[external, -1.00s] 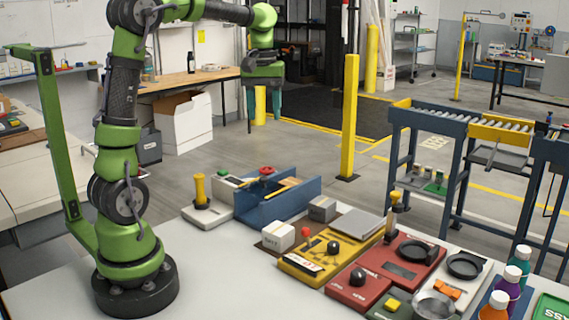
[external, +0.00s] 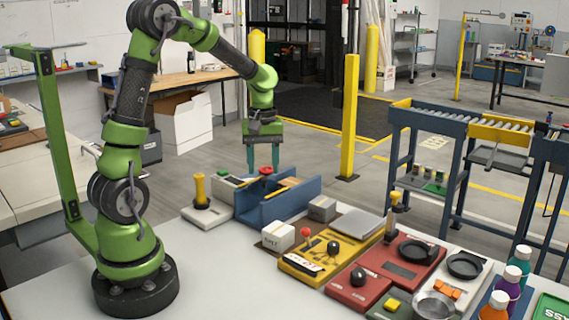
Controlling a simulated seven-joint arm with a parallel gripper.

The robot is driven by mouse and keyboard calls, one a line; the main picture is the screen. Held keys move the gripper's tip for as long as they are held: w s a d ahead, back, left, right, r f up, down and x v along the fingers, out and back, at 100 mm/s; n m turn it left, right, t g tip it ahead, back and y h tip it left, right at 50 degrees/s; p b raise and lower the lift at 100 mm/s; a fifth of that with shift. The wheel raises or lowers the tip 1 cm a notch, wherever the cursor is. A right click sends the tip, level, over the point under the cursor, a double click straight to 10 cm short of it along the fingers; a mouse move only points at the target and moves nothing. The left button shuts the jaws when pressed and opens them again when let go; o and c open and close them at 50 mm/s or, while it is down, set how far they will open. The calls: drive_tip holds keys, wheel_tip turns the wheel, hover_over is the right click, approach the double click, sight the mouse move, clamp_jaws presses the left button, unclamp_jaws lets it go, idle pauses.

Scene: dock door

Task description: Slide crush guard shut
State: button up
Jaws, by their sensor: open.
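My gripper (external: 264,165) is open and empty. Its two teal fingers point down, and it hangs above or behind the back of the blue channel-shaped housing (external: 293,206). I cannot tell the exact height gap. The housing has tall blue side walls, with a yellow strip and a tan piece between them. A red knob (external: 266,170) shows at its back, between the fingertips in the picture. No part is clearly marked as the crush guard; the blue housing may carry it, but I cannot tell. Part of its inside is hidden by the front wall.
A yellow-handled lever unit (external: 200,190) stands left of the housing. A white box (external: 278,236) and a grey box (external: 322,208) stand in front and right. A yellow control panel (external: 308,262) and red panels (external: 358,288) fill the right side. The table's left front is clear.

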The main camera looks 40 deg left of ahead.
sight(264, 183)
drive_tip(key=shift+f, duration=1.2)
clamp_jaws()
